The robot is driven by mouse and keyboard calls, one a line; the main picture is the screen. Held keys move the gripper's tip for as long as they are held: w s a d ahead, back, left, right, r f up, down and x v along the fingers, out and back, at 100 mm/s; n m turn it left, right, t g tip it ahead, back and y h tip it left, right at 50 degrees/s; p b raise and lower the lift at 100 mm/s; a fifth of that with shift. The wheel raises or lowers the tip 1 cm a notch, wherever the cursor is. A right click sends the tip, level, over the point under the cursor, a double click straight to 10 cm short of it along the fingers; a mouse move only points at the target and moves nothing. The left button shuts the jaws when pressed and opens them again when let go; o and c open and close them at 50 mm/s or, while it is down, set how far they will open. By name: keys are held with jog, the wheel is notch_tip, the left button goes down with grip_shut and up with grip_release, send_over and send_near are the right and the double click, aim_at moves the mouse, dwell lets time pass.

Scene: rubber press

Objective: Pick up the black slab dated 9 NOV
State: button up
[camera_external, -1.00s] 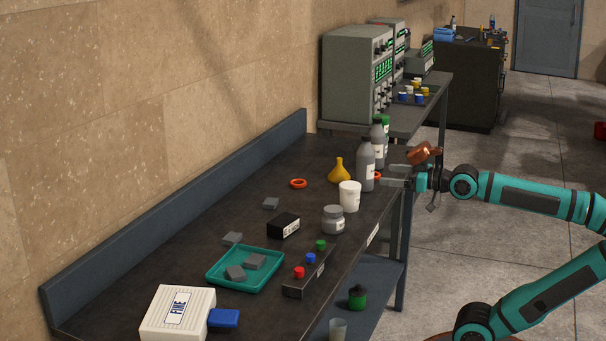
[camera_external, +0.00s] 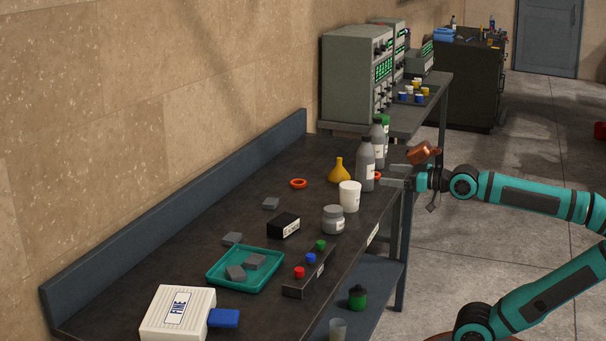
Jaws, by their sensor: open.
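A black slab (camera_external: 284,225) with a white label on its front side lies on the dark workbench (camera_external: 190,234), right of the middle of its length. The print on the label is too small to read. My gripper (camera_external: 390,176) is open and empty near the bench's right edge, beside a grey bottle. It is well apart from the slab, farther back and to the right.
Between gripper and slab stand a white cup (camera_external: 350,196), a grey jar (camera_external: 333,219) and a grey bottle (camera_external: 365,164). A yellow funnel (camera_external: 339,171) and an orange ring (camera_external: 298,183) lie behind. A teal tray (camera_external: 222,282) and a button box (camera_external: 308,281) are in front.

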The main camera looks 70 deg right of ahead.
jog(key=shift+o, duration=0.3)
jog(key=m+g, duration=0.2)
jog(key=g, duration=1.5)
send_over(283, 219)
notch_tip(283, 219, down, 3)
jog(key=f, duration=1.2)
jog(key=shift+s+f, duration=0.1)
jog(key=shift+s, duration=0.2)
jog(key=shift+w+f, duration=0.15)
jog(key=shift+f, duration=1.2)
jog(key=shift+w+f, duration=0.1)
jog(key=shift+f, duration=1.25)
jog(key=shift+c, duration=0.4)
jog(key=c, duration=0.8)
jog(key=shift+c, duration=0.2)
